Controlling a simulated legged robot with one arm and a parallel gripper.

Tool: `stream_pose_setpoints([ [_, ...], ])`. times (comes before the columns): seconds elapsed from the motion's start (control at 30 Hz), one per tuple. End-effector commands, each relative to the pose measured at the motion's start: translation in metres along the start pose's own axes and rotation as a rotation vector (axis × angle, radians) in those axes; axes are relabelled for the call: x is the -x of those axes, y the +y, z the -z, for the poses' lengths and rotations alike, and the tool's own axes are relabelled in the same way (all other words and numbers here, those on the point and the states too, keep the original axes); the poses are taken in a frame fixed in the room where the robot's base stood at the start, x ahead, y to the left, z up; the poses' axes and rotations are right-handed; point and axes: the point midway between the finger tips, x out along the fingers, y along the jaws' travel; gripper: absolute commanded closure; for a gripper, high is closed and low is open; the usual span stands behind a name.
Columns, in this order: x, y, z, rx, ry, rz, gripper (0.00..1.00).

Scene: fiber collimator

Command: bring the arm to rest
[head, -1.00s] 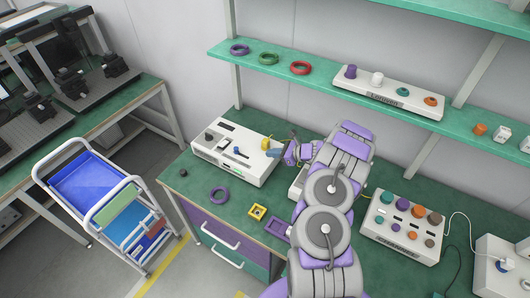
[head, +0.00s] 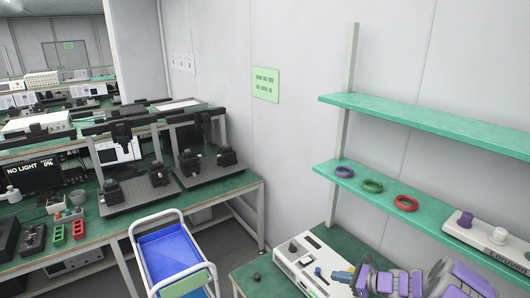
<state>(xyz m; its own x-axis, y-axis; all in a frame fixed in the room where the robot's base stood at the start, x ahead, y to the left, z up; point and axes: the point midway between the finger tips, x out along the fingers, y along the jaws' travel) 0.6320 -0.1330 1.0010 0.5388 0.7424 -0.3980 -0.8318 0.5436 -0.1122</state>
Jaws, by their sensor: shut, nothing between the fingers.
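My purple and grey arm (head: 450,281) reaches in from the bottom right of the head view. The lower part of the arm is cut off by the frame.
A green shelf (head: 352,177) with purple, green and red rings is above. A white cart (head: 146,226) with a blue tray stands left, before another bench (head: 232,186) with black stages.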

Motion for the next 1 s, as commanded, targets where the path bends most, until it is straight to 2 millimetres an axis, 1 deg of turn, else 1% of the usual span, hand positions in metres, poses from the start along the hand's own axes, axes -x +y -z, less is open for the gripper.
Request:
stream_pose_setpoints([
  [0.03,-0.006,0.010,-0.025,0.057,-0.005,-0.041,1.00],
  [0.1,-0.012,0.028,-0.052,0.128,-0.008,-0.101,1.00],
  [0.17,-0.016,0.044,-0.074,0.191,-0.010,-0.153,1.00],
  [0.2,-0.018,0.056,-0.088,0.232,-0.009,-0.187,1.00],
  [0.27,-0.020,0.072,-0.108,0.298,-0.008,-0.236,1.00],
  [0.3,-0.020,0.085,-0.119,0.339,-0.007,-0.271,1.00],
  [0.47,-0.017,0.135,-0.161,0.511,0.004,-0.403,1.00],
  [0.5,-0.015,0.148,-0.170,0.552,0.007,-0.436,1.00],
  [0.6,-0.009,0.181,-0.188,0.657,0.019,-0.517,1.00],
  [0.67,-0.003,0.200,-0.197,0.722,0.030,-0.565,1.00],
  [0.7,0.001,0.213,-0.202,0.763,0.037,-0.596,1.00],
  [0.77,0.008,0.232,-0.207,0.823,0.047,-0.645,1.00],
  [0.8,0.013,0.244,-0.211,0.865,0.056,-0.676,1.00],
  [0.9,0.028,0.273,-0.217,0.967,0.082,-0.752,1.00],
  [1.0,0.045,0.300,-0.219,1.064,0.108,-0.828,1.00],
])
